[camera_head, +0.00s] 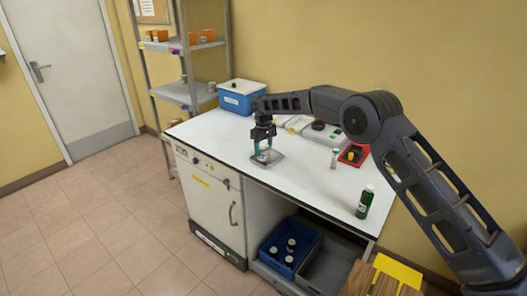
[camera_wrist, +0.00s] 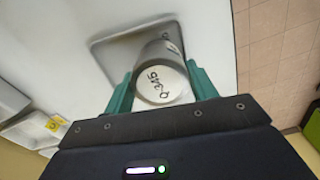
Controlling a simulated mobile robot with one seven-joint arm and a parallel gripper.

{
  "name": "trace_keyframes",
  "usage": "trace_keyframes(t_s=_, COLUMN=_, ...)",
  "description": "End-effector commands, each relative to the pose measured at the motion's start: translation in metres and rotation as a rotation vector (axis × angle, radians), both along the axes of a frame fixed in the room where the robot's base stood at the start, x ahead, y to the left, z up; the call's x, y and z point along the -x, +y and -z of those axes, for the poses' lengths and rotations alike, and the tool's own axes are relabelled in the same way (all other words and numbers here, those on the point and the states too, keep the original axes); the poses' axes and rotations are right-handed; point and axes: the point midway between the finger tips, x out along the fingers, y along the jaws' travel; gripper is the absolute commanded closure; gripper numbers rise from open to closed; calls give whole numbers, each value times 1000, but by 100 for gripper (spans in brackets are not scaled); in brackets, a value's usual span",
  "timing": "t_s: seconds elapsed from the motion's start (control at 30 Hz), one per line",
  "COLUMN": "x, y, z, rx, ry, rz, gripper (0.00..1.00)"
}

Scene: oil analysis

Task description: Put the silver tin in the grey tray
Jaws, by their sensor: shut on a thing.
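The silver tin (camera_wrist: 163,82) is a short cylinder with a white lid marked in black. It sits between the two green fingers of my gripper (camera_wrist: 160,88) in the wrist view, and the fingers are shut on its sides. The grey tray (camera_wrist: 108,47) is a shallow square dish just beyond the tin in that view. In the head view my gripper (camera_head: 264,150) points down over the grey tray (camera_head: 276,161) on the white bench. The tin is over the tray; I cannot tell whether it touches the tray floor.
A blue box (camera_head: 241,97) stands at the bench's back left. A dark green bottle (camera_head: 365,202) stands at the front right, and a red tray (camera_head: 353,155) lies farther back. A small vial (camera_head: 334,158) stands between. Bare bench surrounds the grey tray's front and left.

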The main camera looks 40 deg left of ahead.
Motion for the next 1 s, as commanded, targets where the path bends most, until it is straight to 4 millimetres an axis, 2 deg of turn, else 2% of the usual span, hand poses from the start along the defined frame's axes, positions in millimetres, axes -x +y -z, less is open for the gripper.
trace_keyframes(t_s=0.1, x=0, y=0, z=12, rx=-1, ry=0, rz=0, gripper=69)
trace_keyframes(t_s=0.5, x=0, y=0, z=16, rx=-1, ry=0, rz=0, gripper=69)
trace_keyframes(t_s=0.53, x=0, y=0, z=16, rx=-1, ry=0, rz=0, gripper=37)
trace_keyframes(t_s=0.6, x=0, y=0, z=16, rx=-1, ry=0, rz=0, gripper=24)
trace_keyframes(t_s=0.63, x=0, y=0, z=16, rx=-1, ry=0, rz=0, gripper=21)
trace_keyframes(t_s=1.0, x=0, y=0, z=10, rx=-2, ry=0, rz=0, gripper=21)
